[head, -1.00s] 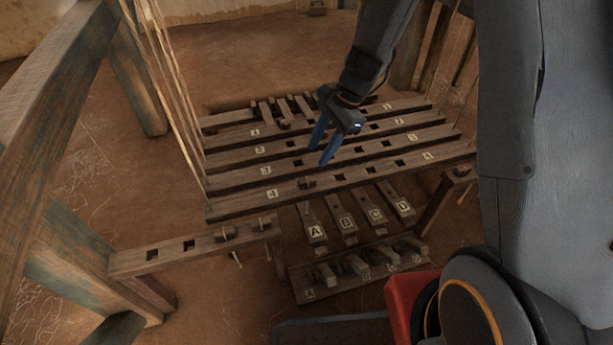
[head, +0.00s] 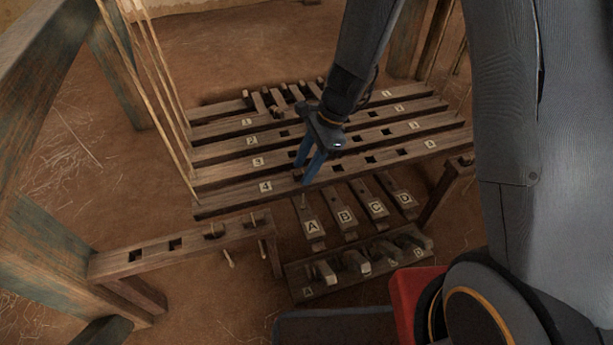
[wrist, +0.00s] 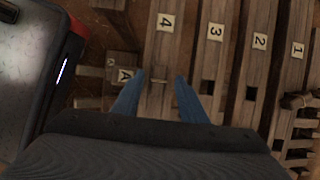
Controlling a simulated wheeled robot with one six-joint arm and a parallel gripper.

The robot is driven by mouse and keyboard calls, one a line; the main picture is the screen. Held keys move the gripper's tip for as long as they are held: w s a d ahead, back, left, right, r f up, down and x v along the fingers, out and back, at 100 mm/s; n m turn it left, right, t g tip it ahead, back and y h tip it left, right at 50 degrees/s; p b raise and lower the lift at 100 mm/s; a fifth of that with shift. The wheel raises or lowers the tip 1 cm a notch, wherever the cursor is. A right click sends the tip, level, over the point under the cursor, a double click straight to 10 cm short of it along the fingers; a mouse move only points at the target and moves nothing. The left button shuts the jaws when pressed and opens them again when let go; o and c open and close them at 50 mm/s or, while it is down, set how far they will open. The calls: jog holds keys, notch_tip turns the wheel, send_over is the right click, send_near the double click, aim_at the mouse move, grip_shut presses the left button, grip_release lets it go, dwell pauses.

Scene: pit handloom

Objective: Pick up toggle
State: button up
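A toggle (wrist: 157,80), a small wooden crosspiece, sits on the plank marked 4 (head: 229,199). In the wrist view it shows between my two fingertips. My gripper (head: 303,174) is open, its two blue fingers pointing down at plank 4. In the head view the fingers and wrist hide the toggle's top. In the wrist view my gripper (wrist: 158,83) has one finger on each side of the toggle with gaps; I cannot tell how far above the plank the tips are.
Parallel planks with square slots lie behind. Two more toggles (head: 214,233) sit in the left slotted beam (head: 135,255). Short treadles marked A to D (head: 344,217) and a rack of wooden pegs (head: 330,287) are in front. Cords hang at left.

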aim_at(305, 169)
grip_shut()
jog(key=w+a+r+m+t+h+p, duration=0.1)
jog(key=w+r+m+t+p, duration=0.1)
jog(key=r+m+p, duration=0.6)
jog(key=w+a+r+m+t+h+p, duration=0.2)
jog(key=w+r+m+p, duration=0.3)
jog(key=r+m+p, duration=0.4)
jog(key=shift+w+m+t+p, duration=0.3)
jog(key=shift+m+t+p, duration=0.3)
jog(key=shift+p, duration=0.6)
